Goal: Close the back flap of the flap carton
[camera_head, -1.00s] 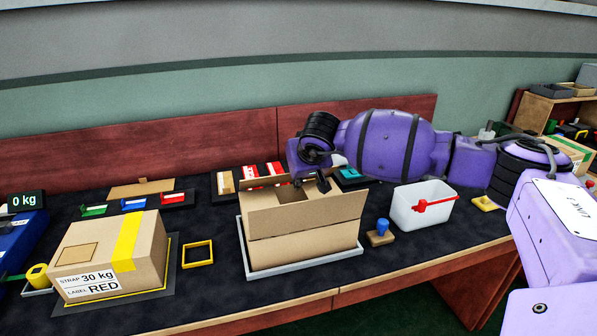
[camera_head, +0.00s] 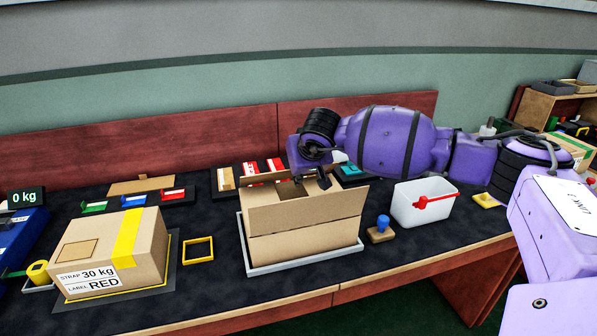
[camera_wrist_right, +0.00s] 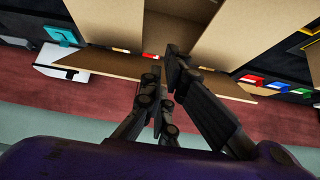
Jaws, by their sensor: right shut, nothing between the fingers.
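The open flap carton (camera_head: 305,240) stands on a pale tray on the bench, in the middle of the head view. In the right wrist view the back flap (camera_wrist_right: 105,65) is a long tan panel sticking out at the carton's wall-side edge. My right gripper (camera_head: 322,183) reaches in over the carton's back edge from the right. In the wrist view its shut, empty fingers (camera_wrist_right: 164,73) overlap the back flap; I cannot tell whether they touch it. My left gripper is not in view.
A sealed carton (camera_head: 110,250) stands at left beside a yellow frame (camera_head: 198,250). A white bin (camera_head: 424,215) with a red handle and a blue-knobbed stamp (camera_head: 381,229) are right of the flap carton. Small red-and-white boxes (camera_head: 253,172) lie behind it. A red board closes the bench's back.

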